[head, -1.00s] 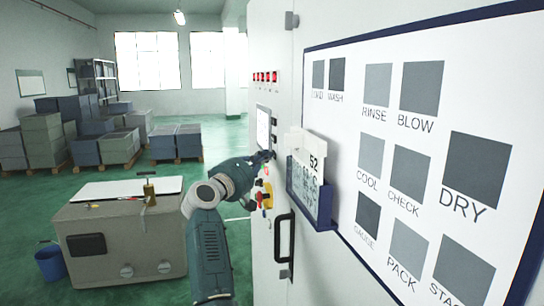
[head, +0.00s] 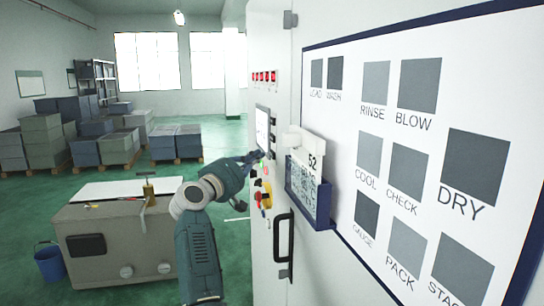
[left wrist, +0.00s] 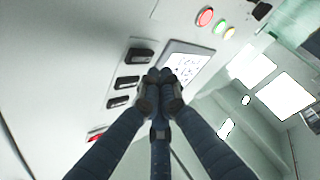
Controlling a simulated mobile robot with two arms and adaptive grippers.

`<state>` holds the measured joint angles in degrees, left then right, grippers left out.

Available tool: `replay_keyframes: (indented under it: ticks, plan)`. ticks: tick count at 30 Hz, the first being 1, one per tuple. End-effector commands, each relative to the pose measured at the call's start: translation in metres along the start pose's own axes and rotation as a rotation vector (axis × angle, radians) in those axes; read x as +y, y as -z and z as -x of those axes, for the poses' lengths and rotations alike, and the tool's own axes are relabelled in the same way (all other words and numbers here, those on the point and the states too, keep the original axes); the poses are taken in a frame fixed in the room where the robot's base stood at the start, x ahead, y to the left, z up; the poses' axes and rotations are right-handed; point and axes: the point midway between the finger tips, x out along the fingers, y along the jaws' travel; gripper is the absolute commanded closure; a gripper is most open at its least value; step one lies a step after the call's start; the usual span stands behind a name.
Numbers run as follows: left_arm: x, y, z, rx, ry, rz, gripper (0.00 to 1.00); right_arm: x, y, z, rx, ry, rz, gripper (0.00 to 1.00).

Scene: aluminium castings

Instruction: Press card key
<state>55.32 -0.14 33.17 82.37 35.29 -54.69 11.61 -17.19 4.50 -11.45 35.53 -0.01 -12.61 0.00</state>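A white cabinet carries a control panel with a lit screen (head: 263,128) and a column of black keys (head: 273,139) beside it. In the left wrist view the black keys (left wrist: 127,82) stand left of the screen (left wrist: 182,66); I cannot read which one is the card key. My left gripper (head: 257,156) is at the panel near the lowest key and the screen's lower edge. In the left wrist view its fingers (left wrist: 160,82) are drawn together, empty, and cover part of the screen. I cannot tell whether they touch the panel. My right gripper is not in view.
Coloured buttons (left wrist: 205,16) and a red-yellow switch (head: 264,196) sit on the panel. A blue holder with cards (head: 311,205) and a black door handle (head: 284,245) stick out from the cabinet. A grey chest (head: 120,245) stands at left; green floor lies behind.

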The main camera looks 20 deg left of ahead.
Motion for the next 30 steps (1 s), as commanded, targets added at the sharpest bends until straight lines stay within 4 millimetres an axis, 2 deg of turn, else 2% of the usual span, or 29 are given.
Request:
replay_keyframes:
  ticks: [12,30]
  plan:
    - [-0.012,0.026,0.028,0.001,0.002,-0.001,1.00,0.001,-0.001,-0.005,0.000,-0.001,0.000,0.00]
    - [-0.011,0.027,0.028,0.000,0.001,0.000,1.00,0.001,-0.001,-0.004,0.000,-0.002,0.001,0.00]
